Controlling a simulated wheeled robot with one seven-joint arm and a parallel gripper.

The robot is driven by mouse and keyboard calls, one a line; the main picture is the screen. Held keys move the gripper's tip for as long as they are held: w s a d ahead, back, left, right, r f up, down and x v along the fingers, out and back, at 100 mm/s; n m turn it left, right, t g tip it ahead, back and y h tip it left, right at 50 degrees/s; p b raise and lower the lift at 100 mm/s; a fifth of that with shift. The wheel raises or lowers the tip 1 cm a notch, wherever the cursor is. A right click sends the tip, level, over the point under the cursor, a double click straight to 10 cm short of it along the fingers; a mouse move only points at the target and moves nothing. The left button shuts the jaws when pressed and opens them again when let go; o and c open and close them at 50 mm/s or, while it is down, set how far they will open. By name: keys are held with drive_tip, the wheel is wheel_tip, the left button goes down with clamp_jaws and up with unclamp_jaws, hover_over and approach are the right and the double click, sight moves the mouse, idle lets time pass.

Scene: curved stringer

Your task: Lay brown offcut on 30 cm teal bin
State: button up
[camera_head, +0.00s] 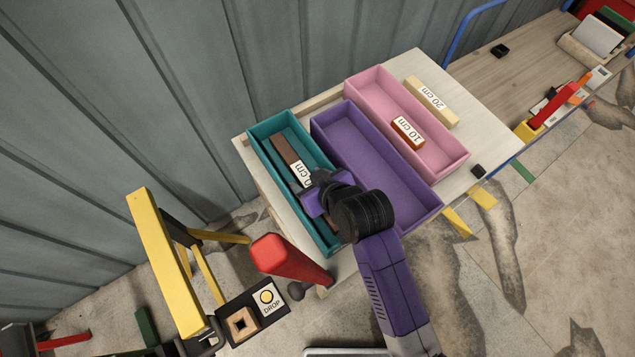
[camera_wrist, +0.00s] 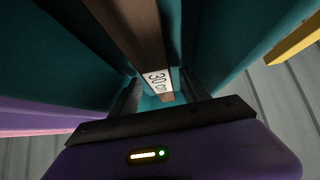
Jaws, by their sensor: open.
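The brown offcut (camera_head: 284,150) is a long bar with a white label, lying lengthwise inside the teal bin (camera_head: 327,246). In the wrist view the offcut (camera_wrist: 135,35) shows its label reading 30 cm, with teal walls (camera_wrist: 222,45) on both sides. My gripper (camera_head: 316,196) is over the teal bin and hides part of the offcut. In the wrist view my gripper (camera_wrist: 161,90) is open, with one dark finger on each side of the labelled part. I see no grip on the offcut; how far down the fingers reach is unclear.
A purple bin (camera_head: 365,147) stands right beside the teal one, under my arm. A pink bin (camera_head: 437,152) holds a 10 cm block (camera_head: 407,133). A 20 cm block (camera_head: 432,100) lies beyond it on the table (camera_head: 489,143). A red post (camera_head: 290,260) stands near the teal bin's front.

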drive_tip(key=v, duration=1.1)
drive_tip(key=shift+s+d+r, duration=0.2)
drive_tip(key=shift+r, duration=0.05)
drive_tip(key=shift+w, duration=0.1)
drive_tip(key=w+r+m+t, duration=0.1)
drive_tip(key=w+r+t, duration=0.2)
drive_tip(key=r, duration=0.2)
drive_tip(key=s+d+r+m+t+h, duration=0.1)
drive_tip(key=s+d+r+m+t, duration=0.25)
drive_tip(key=d, duration=0.35)
drive_tip(key=s+d+m+h, duration=0.1)
drive_tip(key=s+d, duration=0.4)
drive_tip(key=s, duration=0.7)
drive_tip(key=s+d+m+h, duration=0.1)
drive_tip(key=s+d+h, duration=0.2)
drive_tip(key=s, duration=0.9)
drive_tip(key=d+r+t, duration=0.1)
drive_tip(key=d, duration=0.1)
drive_tip(key=shift+d, duration=0.35)
